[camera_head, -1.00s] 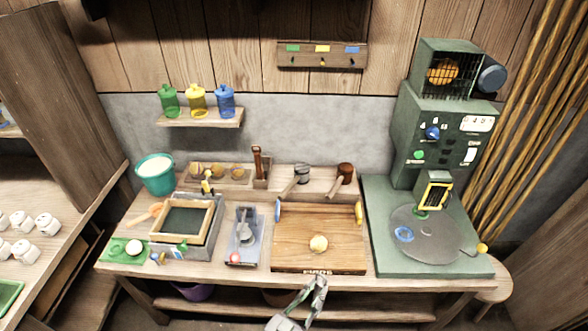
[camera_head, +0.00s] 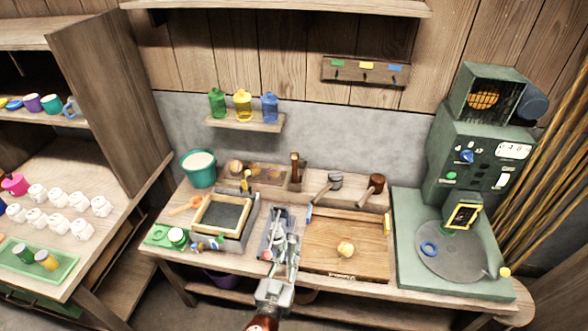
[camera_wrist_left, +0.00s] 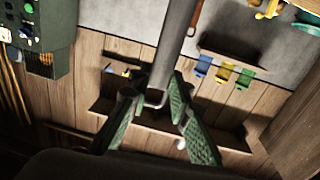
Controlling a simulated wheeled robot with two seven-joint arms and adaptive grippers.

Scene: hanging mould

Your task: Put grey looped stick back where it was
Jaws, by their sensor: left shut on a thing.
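The grey looped stick (camera_wrist_left: 175,45) shows in the left wrist view as a long grey bar with a loop at its near end. My left gripper (camera_wrist_left: 160,108) has its green fingers on either side of that end and is shut on it. In the head view my left gripper (camera_head: 281,246) is over the front of the grey tray (camera_head: 266,248), which it partly covers. The stick is hard to make out there. A wooden hook rack (camera_head: 345,72) with green, yellow and blue labels is on the wall. My right gripper is not in view.
The bench holds a framed screen (camera_head: 202,214), a wooden board (camera_head: 345,232) with a round lump, mallets and a green machine (camera_head: 465,160). Three bottles stand on a wall shelf (camera_head: 245,122). An upper shelf (camera_head: 290,10) juts out above the rack.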

